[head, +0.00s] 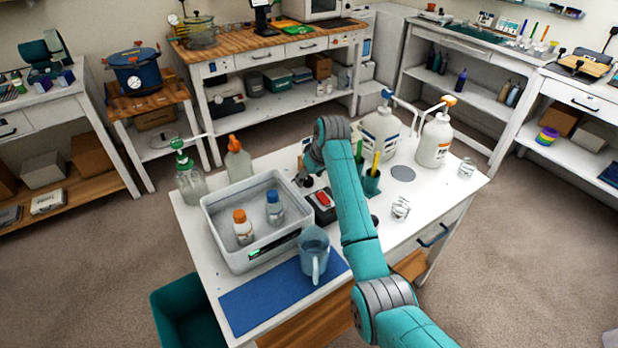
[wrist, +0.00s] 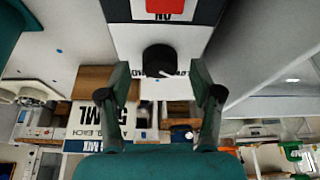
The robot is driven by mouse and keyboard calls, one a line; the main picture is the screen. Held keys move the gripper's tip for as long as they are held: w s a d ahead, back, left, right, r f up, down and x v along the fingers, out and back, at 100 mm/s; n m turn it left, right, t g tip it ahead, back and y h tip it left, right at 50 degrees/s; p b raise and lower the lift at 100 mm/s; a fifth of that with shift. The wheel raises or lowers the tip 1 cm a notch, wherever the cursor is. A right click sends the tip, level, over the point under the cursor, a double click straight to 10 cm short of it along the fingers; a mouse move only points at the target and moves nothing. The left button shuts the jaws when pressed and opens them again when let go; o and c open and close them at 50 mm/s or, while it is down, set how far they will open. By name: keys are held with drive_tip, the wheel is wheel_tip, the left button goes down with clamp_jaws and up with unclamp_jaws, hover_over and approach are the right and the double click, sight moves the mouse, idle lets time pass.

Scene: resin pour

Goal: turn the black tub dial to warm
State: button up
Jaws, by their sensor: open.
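The black dial (wrist: 160,61) sits on the pale face of a control box in the wrist view, below a red switch (wrist: 165,5). A light pointer mark on it aims toward the lower right of that picture. No warm mark is readable. My gripper (wrist: 160,70) is open, its fingertips on either side of the dial, with gaps visible; contact cannot be told. In the head view my gripper (head: 305,181) is low beside the right wall of the grey tub (head: 213,232). The dial is not discernible there; the red switch (head: 323,199) shows.
The tub holds an orange-capped bottle (head: 242,229) and a blue-capped bottle (head: 274,209). A jug (head: 313,252) stands at the blue mat (head: 262,301). A cup with sticks (head: 371,183) and pump jugs (head: 435,138) stand right of my arm.

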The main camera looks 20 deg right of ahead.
drive_tip(key=shift+w+a+f, duration=0.1)
drive_tip(key=shift+w+f, duration=0.05)
drive_tip(key=shift+f, duration=0.3)
drive_tip(key=c, duration=1.1)
drive_tip(key=shift+c, duration=0.2)
drive_tip(key=shift+m, duration=0.4)
drive_tip(key=m+h, duration=0.1)
drive_tip(key=m, duration=0.1)
drive_tip(key=m+h, duration=0.1)
drive_tip(key=m, duration=0.1)
drive_tip(key=shift+a+t, duration=0.2)
drive_tip(key=shift+t, duration=0.1)
drive_tip(key=shift+m+h, duration=0.9)
drive_tip(key=shift+m, duration=1.6)
